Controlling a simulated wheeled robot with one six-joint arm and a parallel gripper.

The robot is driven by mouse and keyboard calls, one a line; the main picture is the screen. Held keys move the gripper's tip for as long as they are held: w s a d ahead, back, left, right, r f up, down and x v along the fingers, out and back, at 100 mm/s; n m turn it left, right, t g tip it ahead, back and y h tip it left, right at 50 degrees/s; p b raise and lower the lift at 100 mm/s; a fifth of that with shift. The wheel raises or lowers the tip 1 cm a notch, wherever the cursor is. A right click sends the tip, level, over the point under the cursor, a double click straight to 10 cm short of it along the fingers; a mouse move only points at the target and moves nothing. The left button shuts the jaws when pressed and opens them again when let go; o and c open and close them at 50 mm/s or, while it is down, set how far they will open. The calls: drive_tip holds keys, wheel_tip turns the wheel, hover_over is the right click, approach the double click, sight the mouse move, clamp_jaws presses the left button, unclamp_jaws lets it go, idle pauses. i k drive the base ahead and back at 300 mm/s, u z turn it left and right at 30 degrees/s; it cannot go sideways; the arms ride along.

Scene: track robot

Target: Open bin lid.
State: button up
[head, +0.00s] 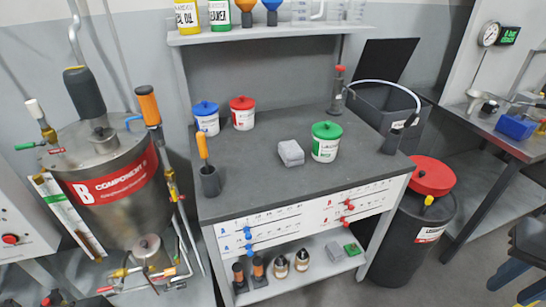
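A black round bin (400,245) stands on the floor at the right end of the workbench. A small yellow piece (428,200) shows just in front of the lid. A white label with red marking is on the bin's side. The bench hides part of the bin's left side. I cannot tell whether the lid is latched. My gripper is not clearly in view.
The workbench (260,150) holds lidded tubs and a grey block (290,153). A dark open-topped box (383,112) with a raised black lid stands behind the bin. A steel tank (105,170) is at left. A side table (500,140) is at right.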

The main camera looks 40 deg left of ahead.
sight(382, 61)
drive_tip(key=u, duration=0.75)
drive_tip(key=i, duration=0.85)
drive_tip(key=u, duration=0.5)
